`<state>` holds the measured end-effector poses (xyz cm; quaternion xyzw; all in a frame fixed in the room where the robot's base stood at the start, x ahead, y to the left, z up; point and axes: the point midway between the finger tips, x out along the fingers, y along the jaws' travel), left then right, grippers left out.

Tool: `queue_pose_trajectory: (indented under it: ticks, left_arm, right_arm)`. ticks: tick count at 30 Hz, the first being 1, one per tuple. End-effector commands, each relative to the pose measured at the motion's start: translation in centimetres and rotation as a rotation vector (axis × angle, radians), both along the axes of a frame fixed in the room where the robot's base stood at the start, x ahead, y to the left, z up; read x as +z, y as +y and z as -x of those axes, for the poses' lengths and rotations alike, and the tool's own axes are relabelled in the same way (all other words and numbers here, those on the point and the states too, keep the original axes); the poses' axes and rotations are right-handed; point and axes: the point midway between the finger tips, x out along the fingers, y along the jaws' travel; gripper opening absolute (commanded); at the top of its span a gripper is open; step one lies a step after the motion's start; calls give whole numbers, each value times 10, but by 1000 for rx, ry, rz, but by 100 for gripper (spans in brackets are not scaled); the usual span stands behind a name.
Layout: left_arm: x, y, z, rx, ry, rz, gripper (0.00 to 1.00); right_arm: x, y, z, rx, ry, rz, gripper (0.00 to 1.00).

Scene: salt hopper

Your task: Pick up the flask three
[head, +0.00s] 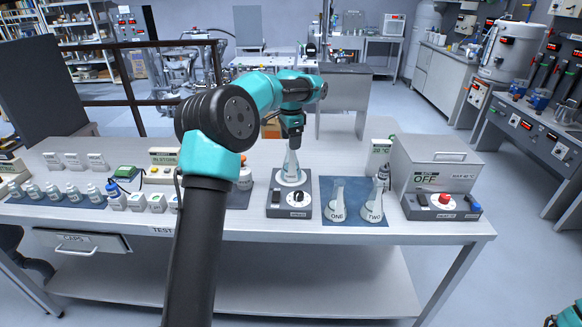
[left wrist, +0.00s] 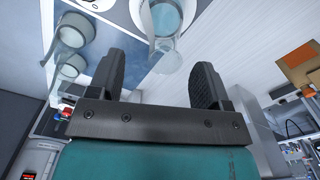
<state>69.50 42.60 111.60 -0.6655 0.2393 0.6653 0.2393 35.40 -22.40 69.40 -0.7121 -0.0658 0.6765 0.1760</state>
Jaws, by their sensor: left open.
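A clear conical flask (head: 291,170) stands upright on a grey stirrer plate (head: 289,204); I cannot read a label on it. Two similar flasks, marked ONE (head: 338,208) and TWO (head: 373,207), stand on a blue mat to its right. My left gripper (head: 292,137) is just above the plate flask, near its neck top. In the left wrist view my left gripper (left wrist: 160,82) is open, and the same flask (left wrist: 164,38) shows just beyond and between its fingertips. I cannot tell whether the fingers touch it. My right gripper is not in view.
A grey box device reading OFF (head: 432,178) stands at the right of the table. Several small bottles (head: 72,192) line the left side. My left arm hides part of the table's middle.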

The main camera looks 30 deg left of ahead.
Motion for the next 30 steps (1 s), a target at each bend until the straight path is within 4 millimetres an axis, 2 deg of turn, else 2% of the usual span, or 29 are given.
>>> queue_pose_trajectory:
  ticks: [5, 12, 15, 30]
  left_arm:
    - [-11, 1, -2, 0, 4, 0, 72]
    - [-42, 2, -6, 0, 4, 0, 72]
    - [-50, 2, -6, 0, 1, -1, 72]
    - [-52, 2, -6, 0, 0, 0, 72]
  right_arm:
    - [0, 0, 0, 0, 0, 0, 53]
    - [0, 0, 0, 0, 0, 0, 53]
    - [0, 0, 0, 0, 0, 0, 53]
    - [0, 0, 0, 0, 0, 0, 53]
